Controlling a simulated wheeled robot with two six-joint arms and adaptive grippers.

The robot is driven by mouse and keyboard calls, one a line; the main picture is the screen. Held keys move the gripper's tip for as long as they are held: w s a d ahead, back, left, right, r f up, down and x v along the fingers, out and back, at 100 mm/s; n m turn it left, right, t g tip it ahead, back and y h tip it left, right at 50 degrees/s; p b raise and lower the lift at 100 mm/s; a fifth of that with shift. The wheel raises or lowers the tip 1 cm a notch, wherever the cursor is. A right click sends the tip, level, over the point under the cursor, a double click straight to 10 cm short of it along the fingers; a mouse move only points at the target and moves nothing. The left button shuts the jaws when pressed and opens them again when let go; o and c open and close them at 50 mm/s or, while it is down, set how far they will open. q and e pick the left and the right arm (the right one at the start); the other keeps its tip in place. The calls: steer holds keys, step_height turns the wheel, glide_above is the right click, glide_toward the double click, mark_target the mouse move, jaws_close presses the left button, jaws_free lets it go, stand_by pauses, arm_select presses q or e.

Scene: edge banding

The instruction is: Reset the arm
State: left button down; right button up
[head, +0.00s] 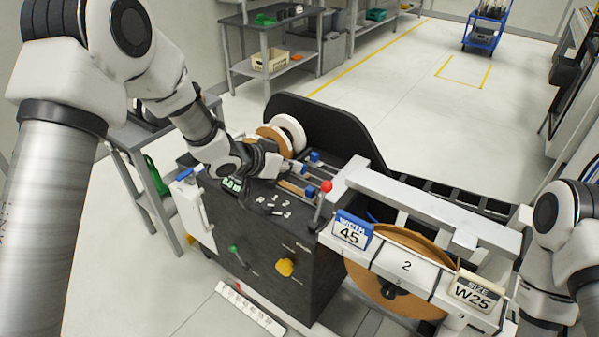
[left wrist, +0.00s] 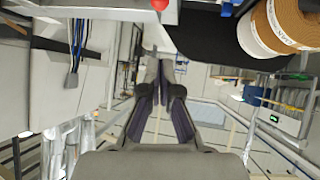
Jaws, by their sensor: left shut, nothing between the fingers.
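My left arm reaches in from the left, and its gripper (head: 285,168) is over the top of the dark edge banding machine (head: 262,228), beside its blue-tipped rods. The left wrist view shows this gripper (left wrist: 162,82) from behind, with dark fingers shut and nothing between them. Whether it touches the machine is hard to tell. My right arm stands at the right edge of the head view, and its gripper is out of the picture.
White and brown tape rolls (head: 289,133) sit behind the gripper, also in the wrist view (left wrist: 268,28). A red knob (head: 326,186) stands to its right. A white rack (head: 405,262) holds a large brown roll. Open floor (head: 410,100) lies beyond.

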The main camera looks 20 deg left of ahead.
arm_select(q)
steer(key=s+f+n+g+y, duration=0.1)
steer(key=s+f+n+g, duration=0.15)
steer(key=s+f, duration=0.75)
steer(key=s+f+n+g, duration=0.1)
steer(key=s+f+g, duration=0.2)
steer(key=s+f, duration=0.7)
steer(key=s+a+f+n+g+y, duration=0.1)
steer(key=s+a+f+g+y, duration=0.1)
steer(key=s, duration=0.7)
steer(key=s+a+f+n+g+y, duration=0.1)
steer(key=s+a+f+y, duration=0.2)
steer(key=s+f, duration=0.3)
steer(key=s+a, duration=0.1)
steer(key=s, duration=0.3)
steer(key=shift+s+a+f+g+b, duration=0.2)
steer(key=shift+s+f+g+b, duration=0.05)
steer(key=shift+f+g+b, duration=0.1)
